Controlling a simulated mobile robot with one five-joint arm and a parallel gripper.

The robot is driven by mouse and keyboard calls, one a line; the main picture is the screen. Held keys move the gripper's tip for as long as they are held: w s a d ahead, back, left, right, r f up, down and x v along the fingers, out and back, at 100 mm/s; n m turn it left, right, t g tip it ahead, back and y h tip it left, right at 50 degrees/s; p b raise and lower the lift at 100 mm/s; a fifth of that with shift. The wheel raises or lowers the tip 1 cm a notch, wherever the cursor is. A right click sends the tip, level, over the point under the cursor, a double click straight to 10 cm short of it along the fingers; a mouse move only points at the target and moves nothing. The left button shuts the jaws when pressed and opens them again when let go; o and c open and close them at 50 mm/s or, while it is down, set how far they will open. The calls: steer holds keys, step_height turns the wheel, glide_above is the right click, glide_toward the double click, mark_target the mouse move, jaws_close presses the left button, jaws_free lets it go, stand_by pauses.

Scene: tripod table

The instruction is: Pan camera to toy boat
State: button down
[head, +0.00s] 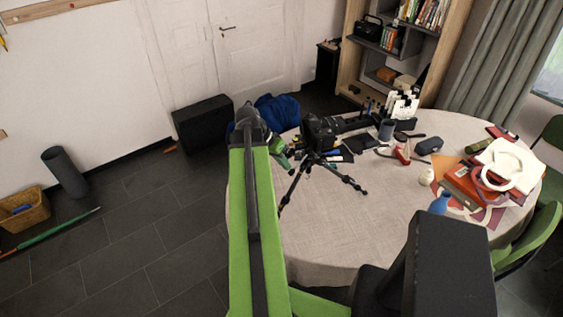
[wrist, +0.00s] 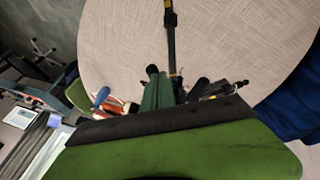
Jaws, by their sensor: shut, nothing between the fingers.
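A black camera (head: 320,132) with a long lens (head: 352,124) sits on a black tripod (head: 297,183) at the table's left side. The lens points right in the head view. A small red-and-white object (head: 402,153), perhaps the toy boat, lies on the table to the right of the camera. My gripper (head: 284,158) is just left of the tripod head, mostly hidden behind my arm. In the wrist view my gripper (wrist: 153,73) shows as narrow green fingers, shut and empty, beside a tripod leg (wrist: 170,35). I cannot tell whether it touches the tripod.
The round cloth-covered table (head: 350,225) holds papers and a white ring (head: 512,165) at right, with a blue vase (head: 440,203) nearer me. A black case (head: 203,124) and blue bag (head: 277,112) stand behind the table. Green chairs (head: 530,235) are at right.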

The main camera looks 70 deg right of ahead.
steer(key=shift+s+a+f, duration=0.1)
steer(key=shift+s+a, duration=0.05)
steer(key=shift+s, duration=0.3)
steer(key=shift+s+a+f, duration=0.1)
steer(key=shift+s+a, duration=0.05)
steer(key=shift+s, duration=0.45)
steer(key=shift+w, duration=0.45)
steer(key=shift+w+r, duration=0.2)
steer(key=shift+r, duration=0.2)
steer(key=w+p+v, duration=0.1)
steer(key=p+v, duration=0.9)
steer(key=v, duration=0.2)
steer(key=shift+w+f, duration=0.35)
steer(key=shift+w, duration=0.1)
